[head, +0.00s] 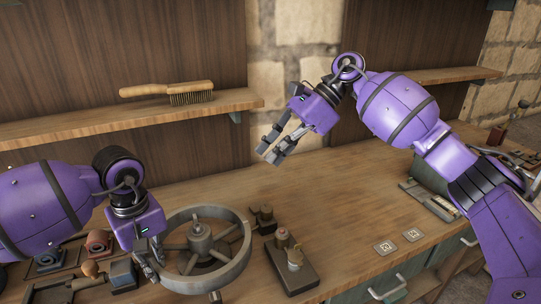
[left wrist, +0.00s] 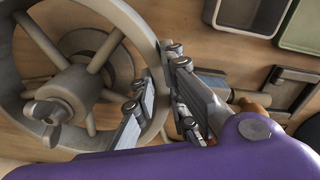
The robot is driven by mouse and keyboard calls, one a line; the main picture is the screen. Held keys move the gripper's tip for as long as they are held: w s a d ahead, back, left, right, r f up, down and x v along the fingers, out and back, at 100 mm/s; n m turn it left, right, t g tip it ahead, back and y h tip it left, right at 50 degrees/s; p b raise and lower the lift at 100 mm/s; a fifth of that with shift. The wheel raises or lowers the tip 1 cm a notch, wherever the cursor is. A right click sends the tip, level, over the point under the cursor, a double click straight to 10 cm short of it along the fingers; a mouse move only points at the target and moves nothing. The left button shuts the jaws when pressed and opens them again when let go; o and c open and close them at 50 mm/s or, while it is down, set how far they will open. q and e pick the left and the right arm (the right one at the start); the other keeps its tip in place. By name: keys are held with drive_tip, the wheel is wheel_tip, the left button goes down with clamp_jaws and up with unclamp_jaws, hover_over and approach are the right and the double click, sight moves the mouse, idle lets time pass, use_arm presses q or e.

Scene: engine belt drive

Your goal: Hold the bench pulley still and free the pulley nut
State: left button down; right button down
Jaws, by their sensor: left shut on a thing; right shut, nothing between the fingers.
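The bench pulley (head: 240,258) is a large grey spoked wheel at the bench's front, left of the middle. Its hub (head: 200,240) stands up in the centre, with what looks like the pulley nut (head: 197,228) on top. The hub also shows at the left of the left wrist view (left wrist: 72,92). My left gripper (head: 153,268) is shut on the pulley's rim at its left side; in the left wrist view its fingers (left wrist: 158,108) lie on either side of the rim. My right gripper (head: 270,154) is shut and empty, raised above the bench, up and right of the pulley.
A dark block with upright parts (head: 292,268) stands close right of the pulley. Small parts and trays (head: 85,262) lie to its left. Two square tiles (head: 385,247) lie on the right. A brush (head: 168,92) rests on the shelf. The bench middle is clear.

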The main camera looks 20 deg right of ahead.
use_arm(q)
drive_tip(key=c, duration=1.6)
unclamp_jaws()
drive_tip(key=shift+s, duration=0.1)
drive_tip(key=shift+r, duration=0.1)
